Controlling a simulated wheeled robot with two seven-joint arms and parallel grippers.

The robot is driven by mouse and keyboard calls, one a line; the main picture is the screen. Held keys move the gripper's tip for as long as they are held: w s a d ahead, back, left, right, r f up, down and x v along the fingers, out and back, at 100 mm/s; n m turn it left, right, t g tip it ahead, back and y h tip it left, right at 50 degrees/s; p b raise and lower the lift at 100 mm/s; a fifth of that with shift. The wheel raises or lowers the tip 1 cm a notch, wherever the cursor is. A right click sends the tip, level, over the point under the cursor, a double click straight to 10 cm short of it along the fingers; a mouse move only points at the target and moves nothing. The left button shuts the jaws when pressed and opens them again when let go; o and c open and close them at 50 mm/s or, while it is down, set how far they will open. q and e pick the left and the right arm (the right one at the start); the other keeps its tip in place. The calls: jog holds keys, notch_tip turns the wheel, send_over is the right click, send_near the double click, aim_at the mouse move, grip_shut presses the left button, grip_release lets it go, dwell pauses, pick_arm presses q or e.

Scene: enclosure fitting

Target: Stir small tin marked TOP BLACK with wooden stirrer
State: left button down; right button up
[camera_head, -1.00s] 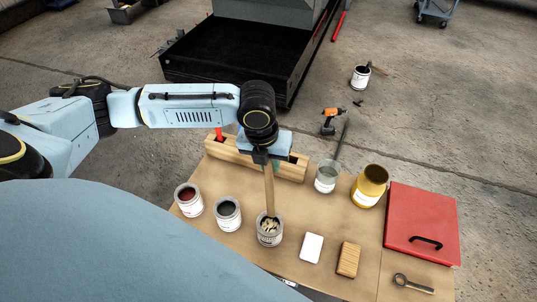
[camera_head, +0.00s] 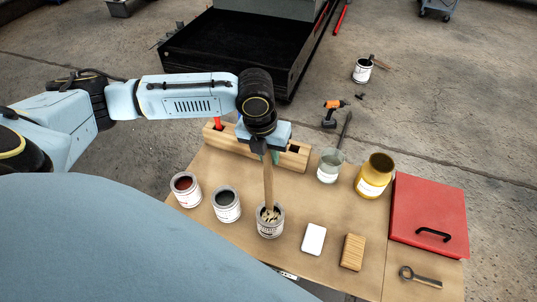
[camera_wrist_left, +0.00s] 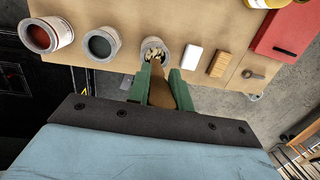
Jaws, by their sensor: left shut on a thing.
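My left gripper (camera_head: 262,150) is shut on the wooden stirrer (camera_head: 268,185) and holds it nearly upright. The stirrer's lower end is inside a small tin (camera_head: 270,229), which has pale streaks on its dark contents. In the left wrist view my green gripper fingers (camera_wrist_left: 160,88) clasp the stirrer (camera_wrist_left: 157,72), which reaches to the tin (camera_wrist_left: 148,50). Two other small tins stand to its left: one with dark grey contents (camera_head: 227,213) and one with red-brown contents (camera_head: 186,196). The tin labels are too small to read. My right gripper is not in view.
A wooden block rack (camera_head: 295,158) stands behind the tins. A glass jar (camera_head: 329,173), a yellow tin (camera_head: 373,183), a white block (camera_head: 314,239), a wooden-backed brush (camera_head: 352,252), a red case (camera_head: 430,210) and a ring-ended tool (camera_head: 420,277) occupy the right side.

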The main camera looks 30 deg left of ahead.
aim_at(268, 171)
pick_arm(q)
jog(key=shift+w+f+b, duration=0.1)
jog(key=shift+f+b, duration=0.2)
jog(key=shift+f, duration=0.15)
jog(key=shift+s+d+f+b, duration=0.15)
jog(key=shift+f+b, duration=0.05)
jog(key=shift+f, duration=0.8)
jog(key=shift+s+d+f+b, duration=0.1)
jog(key=shift+s+f+b, duration=0.1)
jog(key=shift+f, duration=0.8)
jog(key=shift+s+d+f+b, duration=0.15)
jog(key=shift+f+b, duration=0.05)
jog(key=shift+f, duration=0.8)
